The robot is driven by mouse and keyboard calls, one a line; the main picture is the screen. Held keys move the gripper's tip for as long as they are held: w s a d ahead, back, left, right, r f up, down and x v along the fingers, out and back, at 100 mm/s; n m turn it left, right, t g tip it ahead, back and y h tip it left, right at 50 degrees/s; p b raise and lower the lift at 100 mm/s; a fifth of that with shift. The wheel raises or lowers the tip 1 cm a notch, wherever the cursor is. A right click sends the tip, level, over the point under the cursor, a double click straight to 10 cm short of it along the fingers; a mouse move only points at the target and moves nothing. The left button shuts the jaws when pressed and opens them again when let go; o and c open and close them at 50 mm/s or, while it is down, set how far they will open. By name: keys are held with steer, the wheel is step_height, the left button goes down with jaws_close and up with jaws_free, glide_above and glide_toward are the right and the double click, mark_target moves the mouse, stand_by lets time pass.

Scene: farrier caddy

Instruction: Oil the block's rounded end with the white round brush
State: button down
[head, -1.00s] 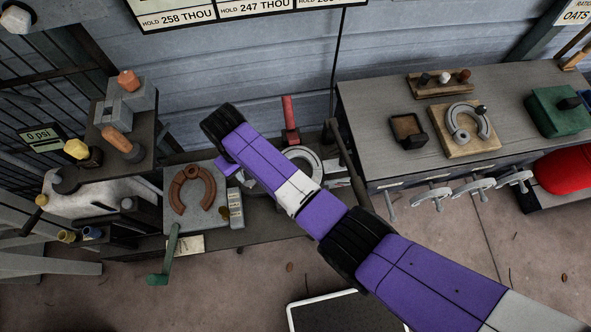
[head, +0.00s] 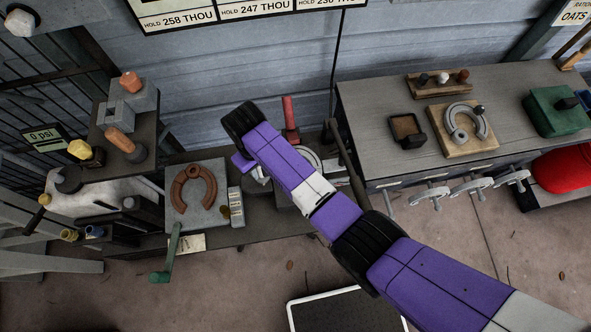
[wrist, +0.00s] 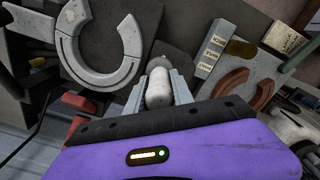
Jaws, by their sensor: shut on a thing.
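My gripper (wrist: 159,92) is shut on a white, round-ended thing (wrist: 158,87), which looks like the white round brush. A dark grey rounded shape (wrist: 161,64) shows just beyond it; I cannot tell whether this is the brush's far end or part of the block, or whether they touch. In the head view my arm crosses the bench and hides the fingertips and the held thing. I cannot single out the block with the rounded end for certain.
A pale grey horseshoe-shaped piece (wrist: 128,35) lies close by the gripper. A brown horseshoe (head: 178,190) lies on a grey plate, beside a labelled strip (head: 235,200). A red upright handle (head: 290,112) stands behind my arm. The right bench (head: 372,100) holds several tools.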

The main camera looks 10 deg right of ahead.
stand_by(0.4)
steer(key=shift+a+f+b, duration=0.1)
steer(key=shift+a+b, duration=0.45)
steer(key=shift+a, duration=0.65)
steer(key=shift+a, duration=0.25)
steer(key=shift+s+a+b, duration=0.1)
steer(key=shift+a+b, duration=0.3)
steer(key=shift+a, duration=0.55)
step_height(320, 180, up, 6)
steer(key=p, duration=0.2)
